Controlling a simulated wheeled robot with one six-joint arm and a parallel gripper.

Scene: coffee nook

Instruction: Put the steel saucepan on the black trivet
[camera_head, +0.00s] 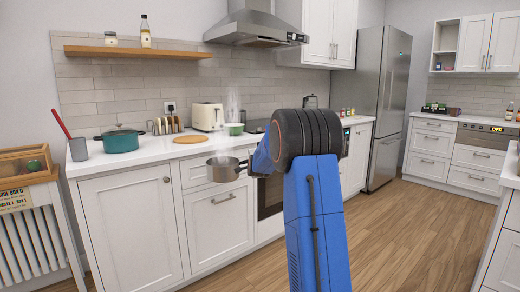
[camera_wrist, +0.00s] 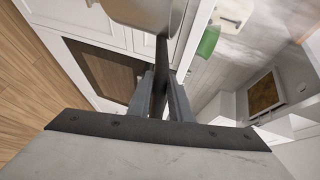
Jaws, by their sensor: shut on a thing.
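The steel saucepan (camera_head: 223,172) hangs in the air in front of the white drawer fronts, near the counter's front edge. It looks roughly upright. In the wrist view its pale rounded body (camera_wrist: 145,10) is at the top, and its dark handle (camera_wrist: 180,45) runs down between the fingers. My gripper (camera_wrist: 163,88) is shut on that handle. In the head view the gripper is mostly hidden behind my arm. I cannot make out the black trivet in either view.
The counter (camera_head: 150,154) holds a teal pot (camera_head: 121,140), a round wooden board (camera_head: 188,139), a toast rack (camera_head: 165,126), a cream toaster (camera_head: 207,117) and a green bowl (camera_head: 234,129). Wisps of steam rise near the bowl. The wooden floor (camera_head: 420,235) at right is clear.

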